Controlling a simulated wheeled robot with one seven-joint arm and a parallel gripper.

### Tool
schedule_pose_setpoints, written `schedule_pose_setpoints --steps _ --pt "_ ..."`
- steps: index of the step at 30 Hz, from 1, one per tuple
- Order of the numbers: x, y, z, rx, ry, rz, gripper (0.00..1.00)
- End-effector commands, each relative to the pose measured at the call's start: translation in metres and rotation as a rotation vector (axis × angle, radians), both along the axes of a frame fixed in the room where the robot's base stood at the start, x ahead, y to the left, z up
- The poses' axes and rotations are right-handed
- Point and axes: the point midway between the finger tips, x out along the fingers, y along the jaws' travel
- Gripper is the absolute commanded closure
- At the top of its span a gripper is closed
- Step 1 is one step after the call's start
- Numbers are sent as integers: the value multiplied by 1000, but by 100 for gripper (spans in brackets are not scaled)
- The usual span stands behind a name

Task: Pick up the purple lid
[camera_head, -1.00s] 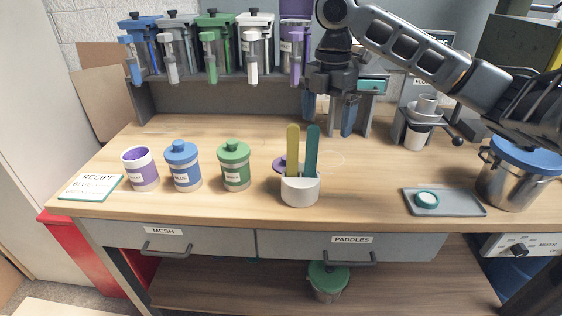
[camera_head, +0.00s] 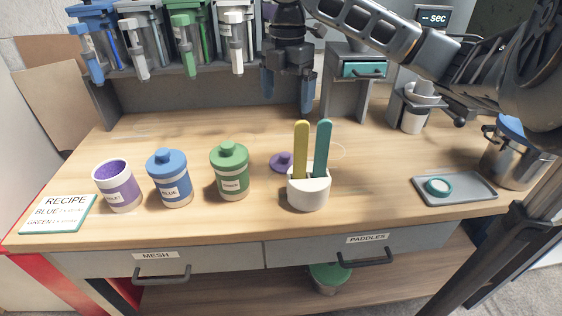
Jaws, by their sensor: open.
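The purple lid (camera_head: 282,161) lies on the wooden table, just left of and behind a white cup (camera_head: 308,191) of paddles. Its round knob shows, and its right edge is close to the cup. My gripper (camera_head: 287,97) hangs above the back of the table, with its two blue fingers pointing down and spread apart. It is open and empty, higher than the lid and behind it. An open jar with purple contents (camera_head: 119,185) stands at the left and has no lid on.
A yellow paddle (camera_head: 300,148) and a teal paddle (camera_head: 322,148) stand upright in the cup, close to the lid. A green-lidded jar (camera_head: 231,171) and a blue-lidded jar (camera_head: 169,178) stand to the left. A grey tray (camera_head: 470,190) lies right. The table behind the lid is clear.

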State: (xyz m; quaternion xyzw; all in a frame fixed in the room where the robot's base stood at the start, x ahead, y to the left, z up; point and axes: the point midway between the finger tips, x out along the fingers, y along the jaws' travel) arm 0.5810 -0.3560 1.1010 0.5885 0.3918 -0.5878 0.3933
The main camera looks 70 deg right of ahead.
Motion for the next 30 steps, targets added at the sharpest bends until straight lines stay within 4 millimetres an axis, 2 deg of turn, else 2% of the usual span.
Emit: schedule_pose_setpoints --steps 7,18,26,30 --pt "1 0 -26 0 1 1 0" --pt "1 0 -82 0 1 1 0" --pt "0 0 -96 1 2 0 0" --pt "1 0 -110 2 1 0 0"
